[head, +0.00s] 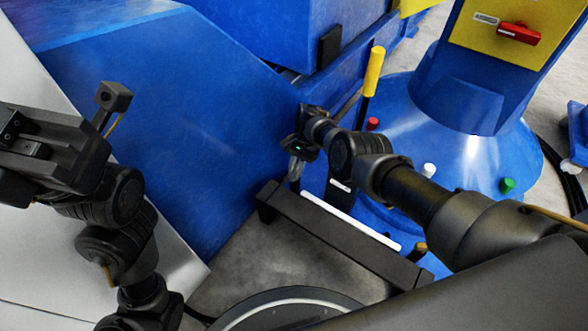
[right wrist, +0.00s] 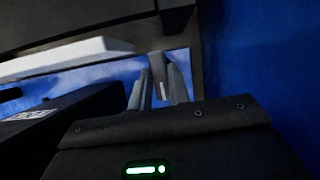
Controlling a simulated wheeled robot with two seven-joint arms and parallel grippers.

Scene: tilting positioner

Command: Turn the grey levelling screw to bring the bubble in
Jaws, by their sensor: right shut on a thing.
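My right gripper (head: 294,172) reaches down at the near side of a blue pedestal base, close to the left end of a dark beam. In the right wrist view its two grey fingers (right wrist: 160,88) are closed around the grey levelling screw (right wrist: 158,68), which stands between them. In the head view the screw is hidden by the gripper and wrist. No bubble can be made out in either view. My left gripper's body (head: 22,145) is at the left edge, with its fingertips not visible.
The dark beam (head: 335,236) carries a white strip (head: 350,222). Blue panels (head: 170,110) rise close on the left. Red (head: 373,124), white (head: 428,170) and green (head: 507,185) knobs and a yellow-handled lever (head: 374,72) stand around the blue base (head: 470,150).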

